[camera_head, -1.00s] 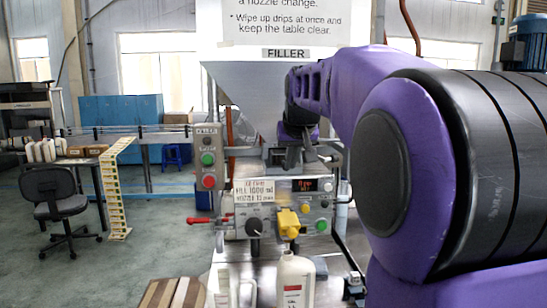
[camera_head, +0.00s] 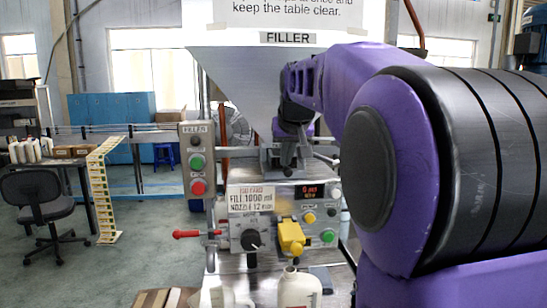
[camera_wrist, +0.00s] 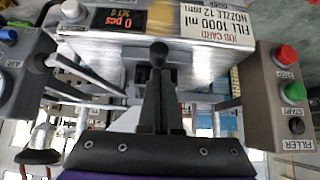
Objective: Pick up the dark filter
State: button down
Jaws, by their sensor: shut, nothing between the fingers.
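I cannot pick out the dark filter with certainty in either view. My gripper (camera_head: 288,168) hangs in front of the filling machine, just above its control panel, with its fingers together and pointing down. In the wrist view, my gripper (camera_wrist: 158,70) shows closed dark fingers with a small round dark end at the tips; I cannot tell whether that end belongs to the fingers or to something behind them.
A white bottle (camera_head: 299,290) stands below. The button box (camera_head: 197,165) is at the left. Open floor lies left, with an office chair (camera_head: 38,205).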

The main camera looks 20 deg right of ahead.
jog(key=shift+s+f, duration=0.1)
jog(key=shift+f, duration=0.1)
jog(key=shift+s+a+b, duration=0.2)
jog(key=shift+s+b, duration=0.2)
jog(key=shift+s, duration=0.5)
jog(key=shift+r+p, duration=0.75)
jog(key=shift+w, duration=0.1)
